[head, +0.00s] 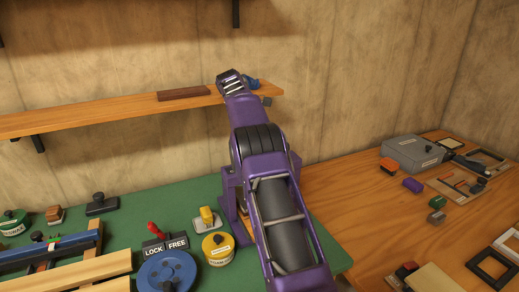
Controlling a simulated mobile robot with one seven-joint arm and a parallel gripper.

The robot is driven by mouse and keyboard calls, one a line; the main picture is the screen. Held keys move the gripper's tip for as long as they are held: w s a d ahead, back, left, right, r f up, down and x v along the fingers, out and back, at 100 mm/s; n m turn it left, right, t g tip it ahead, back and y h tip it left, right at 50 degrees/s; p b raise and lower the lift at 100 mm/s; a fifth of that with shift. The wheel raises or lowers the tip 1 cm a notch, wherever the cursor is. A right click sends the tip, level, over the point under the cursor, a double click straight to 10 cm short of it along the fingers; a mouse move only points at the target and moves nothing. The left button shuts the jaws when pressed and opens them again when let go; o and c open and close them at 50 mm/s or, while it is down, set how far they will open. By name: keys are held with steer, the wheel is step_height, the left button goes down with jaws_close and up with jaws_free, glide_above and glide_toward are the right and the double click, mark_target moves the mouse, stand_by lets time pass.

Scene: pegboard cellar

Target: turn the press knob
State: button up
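My purple and black arm reaches up the middle of the head view. Its far end, with my gripper (232,80), is in front of the wooden shelf; I cannot make out the fingers. A purple upright frame (230,197) stands on the green bench top behind my arm and is mostly hidden; it may be the press. No press knob can be clearly identified.
The shelf (100,115) holds a brown bar (184,93) and a blue object (251,83). The green bench (150,202) carries a blue wheel (167,272), a yellow canister (218,249), a red lever (155,229) and LOCK/FREE plates. The wooden bench (345,205) has clear room left of a grey box (412,153).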

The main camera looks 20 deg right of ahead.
stand_by(0.4)
steer(key=o, duration=1.3)
steer(key=shift+c, duration=0.2)
steer(key=n, duration=0.1)
steer(key=n+t, duration=0.1)
steer(key=n, duration=0.1)
steer(key=shift+s+a, duration=0.1)
steer(key=shift+s, duration=0.1)
steer(key=n+t, duration=0.1)
steer(key=n, duration=0.2)
steer(key=shift+s, duration=0.15)
steer(key=n+t, duration=0.1)
steer(key=n, duration=0.3)
steer(key=shift+s+t, duration=0.15)
steer(key=shift+t, duration=0.25)
steer(key=n, duration=0.1)
steer(key=n+t, duration=0.1)
steer(key=n, duration=0.1)
steer(key=shift+s+d, duration=0.1)
steer(key=shift+d, duration=0.15)
steer(key=v, duration=1.7)
steer(key=shift+s+d+r+n+y, duration=0.25)
steer(key=shift+n+y, duration=0.05)
steer(key=shift+n, duration=0.1)
